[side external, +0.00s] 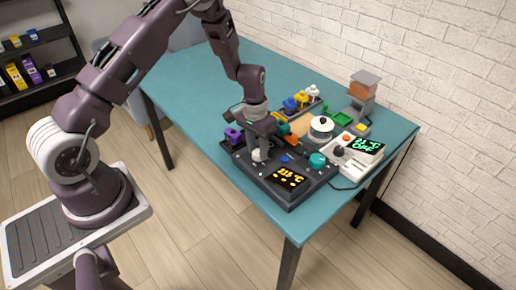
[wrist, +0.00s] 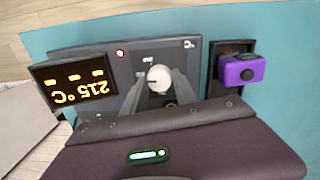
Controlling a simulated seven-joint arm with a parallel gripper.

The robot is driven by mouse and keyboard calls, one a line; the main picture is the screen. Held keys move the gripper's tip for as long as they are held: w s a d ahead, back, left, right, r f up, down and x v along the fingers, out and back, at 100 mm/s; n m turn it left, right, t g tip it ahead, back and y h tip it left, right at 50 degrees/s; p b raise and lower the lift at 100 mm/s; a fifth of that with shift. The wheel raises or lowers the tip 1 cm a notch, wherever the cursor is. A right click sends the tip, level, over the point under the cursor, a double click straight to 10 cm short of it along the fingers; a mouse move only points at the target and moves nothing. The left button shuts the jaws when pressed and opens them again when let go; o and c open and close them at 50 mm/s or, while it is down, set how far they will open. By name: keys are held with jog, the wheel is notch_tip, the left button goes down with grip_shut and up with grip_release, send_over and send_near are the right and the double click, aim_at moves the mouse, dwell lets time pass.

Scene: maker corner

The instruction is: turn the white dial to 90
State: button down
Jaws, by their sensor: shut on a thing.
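The white dial (wrist: 158,78) stands on a dark grey control panel (wrist: 110,60) in the wrist view. It also shows low under my gripper in the side view (side external: 259,155). My gripper (wrist: 159,86) is shut on the dial, with one finger on each side of it. The fingers and wrist hide part of the dial and the scale around it; the small markings are too blurred to read. The panel's display (wrist: 75,83), upside down in the wrist view, reads 215 °C in orange, with several bars.
A purple block (wrist: 243,70) sits in a dark holder beside the panel. On the teal table (side external: 215,85), a teal knob (side external: 317,160), a white-lidded pot (side external: 321,126) and a white unit (side external: 352,155) with a green display are close by. The table's far left is clear.

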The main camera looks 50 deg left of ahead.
aim_at(256, 152)
jog(key=n, duration=0.4)
jog(key=shift+n+t, duration=0.3)
jog(key=shift+n, duration=1.8)
jog(key=c, duration=1)
grip_release()
jog(key=shift+s, duration=0.1)
notch_tip(256, 152, up, 7)
jog(key=shift+s+a+r, duration=0.1)
jog(key=shift+s+a, duration=0.05)
